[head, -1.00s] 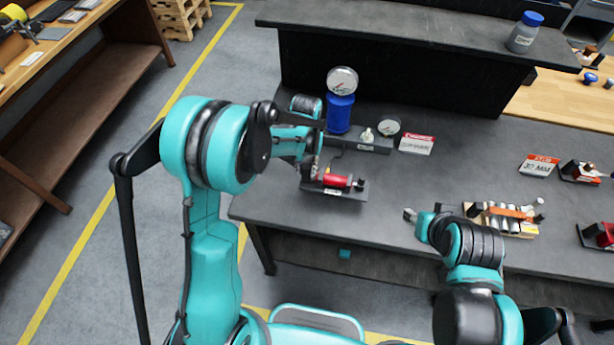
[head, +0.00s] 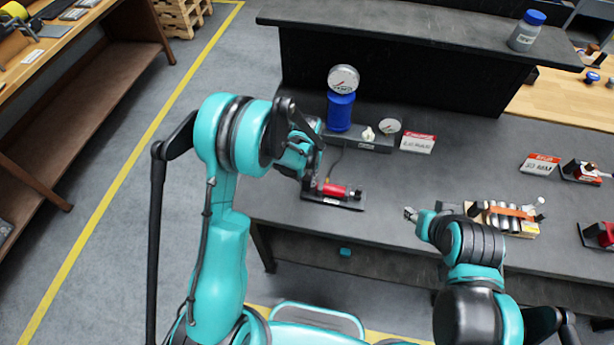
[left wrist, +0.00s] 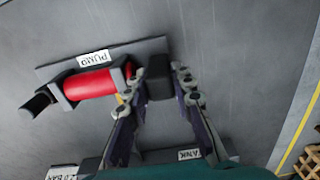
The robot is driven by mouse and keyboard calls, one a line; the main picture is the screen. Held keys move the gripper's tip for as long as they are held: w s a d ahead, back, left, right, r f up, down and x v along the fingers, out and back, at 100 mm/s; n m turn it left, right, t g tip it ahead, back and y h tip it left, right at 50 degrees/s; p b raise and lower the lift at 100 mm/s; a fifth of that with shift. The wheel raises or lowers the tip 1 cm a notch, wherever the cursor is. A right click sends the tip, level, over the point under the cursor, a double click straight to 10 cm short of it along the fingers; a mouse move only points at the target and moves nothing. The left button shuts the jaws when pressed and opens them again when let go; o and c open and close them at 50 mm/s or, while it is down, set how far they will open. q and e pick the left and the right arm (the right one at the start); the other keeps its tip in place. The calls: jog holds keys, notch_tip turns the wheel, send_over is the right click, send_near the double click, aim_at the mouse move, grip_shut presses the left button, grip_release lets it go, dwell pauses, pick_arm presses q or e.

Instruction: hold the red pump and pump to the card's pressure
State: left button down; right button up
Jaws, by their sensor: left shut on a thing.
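The red pump (head: 336,190) lies on its dark base plate (head: 352,205) on the grey bench. The left wrist view shows its red barrel (left wrist: 90,84) and a PUMP label. My left gripper (head: 314,187) is at the pump's left end in the head view. In the left wrist view its fingers (left wrist: 158,74) are shut on the black handle block (left wrist: 158,86) beside the barrel. A red-and-white card (head: 418,143) stands behind; its figure is not clearly legible. A large gauge (head: 343,78) tops the blue tank (head: 340,112). My right gripper (head: 410,214) hovers apart, jaw opening unclear.
A small gauge (head: 389,126) and a white knob (head: 368,134) sit on a grey base right of the tank. A rack of cylinders (head: 504,217) is near my right arm. Another card (head: 540,163) stands at right. The middle bench is mostly clear.

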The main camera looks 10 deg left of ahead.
dwell(2.6)
jog(key=n+g, duration=0.7)
jog(key=n, duration=0.8)
send_over(361, 188)
notch_tip(361, 188, down, 12)
notch_tip(361, 188, down, 12)
jog(key=shift+s+a+r, duration=0.1)
jog(key=shift+a+r, duration=0.05)
jog(key=shift+r, duration=0.05)
grip_shut()
